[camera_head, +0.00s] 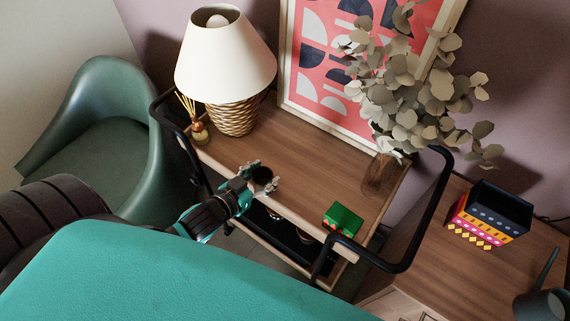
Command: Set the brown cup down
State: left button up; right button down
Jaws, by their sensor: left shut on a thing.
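The brown cup (262,173) is small in the head view, with its dark round opening facing up. My left gripper (262,180) reaches in from the lower left and is shut on the cup, and its fingers hide much of the cup's side. The cup is over the front part of the wooden top of a trolley (310,163). I cannot tell whether its base touches the wood. My right gripper is not in view.
A lamp (226,55) and reed diffuser (198,130) stand at the trolley's left. A green box (343,219) and a glass vase (380,174) with leaves stand to the right. A black rail (432,210) bounds the right end. The middle of the top is clear.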

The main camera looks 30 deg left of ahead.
aim_at(261, 186)
pick_arm(q)
jog(key=w, duration=0.2)
jog(key=w+d, duration=0.1)
jog(key=w, duration=0.1)
jog(key=w+d, duration=0.1)
jog(key=w, duration=0.2)
jog(key=shift+d+f, duration=0.25)
jog(key=shift+f, duration=1.85)
jog(key=shift+f, duration=0.15)
jog(key=o, duration=1.2)
jog(key=shift+c, duration=0.2)
jog(key=v, duration=1.2)
jog(key=shift+r, duration=0.2)
